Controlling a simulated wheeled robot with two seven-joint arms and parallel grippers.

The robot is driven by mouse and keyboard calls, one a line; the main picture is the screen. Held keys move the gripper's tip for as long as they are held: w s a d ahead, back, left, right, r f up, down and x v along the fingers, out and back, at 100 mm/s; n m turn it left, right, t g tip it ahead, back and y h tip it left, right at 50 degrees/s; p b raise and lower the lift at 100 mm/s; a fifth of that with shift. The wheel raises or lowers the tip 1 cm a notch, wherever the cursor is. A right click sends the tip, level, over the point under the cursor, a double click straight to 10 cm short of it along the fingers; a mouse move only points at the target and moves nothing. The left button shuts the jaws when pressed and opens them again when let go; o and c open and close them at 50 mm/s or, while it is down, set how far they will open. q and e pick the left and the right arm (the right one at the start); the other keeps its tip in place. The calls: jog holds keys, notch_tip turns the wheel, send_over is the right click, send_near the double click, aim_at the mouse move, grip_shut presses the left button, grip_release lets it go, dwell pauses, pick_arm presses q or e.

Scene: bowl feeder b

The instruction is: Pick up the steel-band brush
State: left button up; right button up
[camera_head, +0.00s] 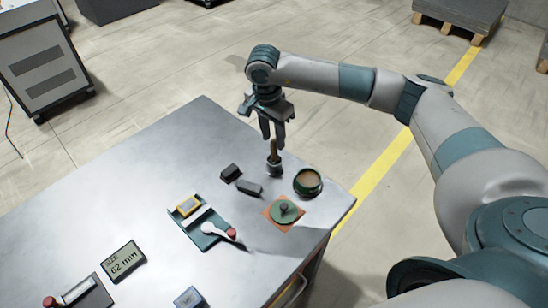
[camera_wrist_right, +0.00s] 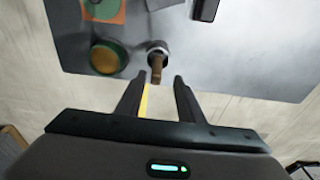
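The steel-band brush (camera_head: 274,166) stands upright near the far right part of the metal table, its brown handle pointing up and a grey band below. It also shows in the right wrist view (camera_wrist_right: 157,60), with the handle end toward the fingers. My right gripper (camera_head: 273,138) is above the brush with its fingers pointing down. In the right wrist view the gripper (camera_wrist_right: 160,78) is open, and the handle's end appears at the gap between the fingertips, not gripped. The bristles are not clearly seen. My left gripper is not in view.
A green pot (camera_head: 308,182) stands close to the right of the brush. A green lid-like disc (camera_head: 284,212) lies on an orange mat in front. A teal tray (camera_head: 205,232) is further left. The table's far left area is bare.

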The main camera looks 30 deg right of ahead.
aim_at(275, 149)
jog(key=shift+s+f+p, duration=0.2)
jog(key=shift+f+p, duration=0.35)
jog(key=shift+p, duration=0.2)
jog(key=f+p, duration=0.1)
jog(key=f, duration=0.2)
jog(key=shift+s+d+p, duration=0.1)
jog(key=shift+s+p, duration=0.1)
jog(key=shift+p, duration=0.15)
jog(key=shift+w+f, duration=0.1)
jog(key=shift+f, duration=0.45)
grip_shut()
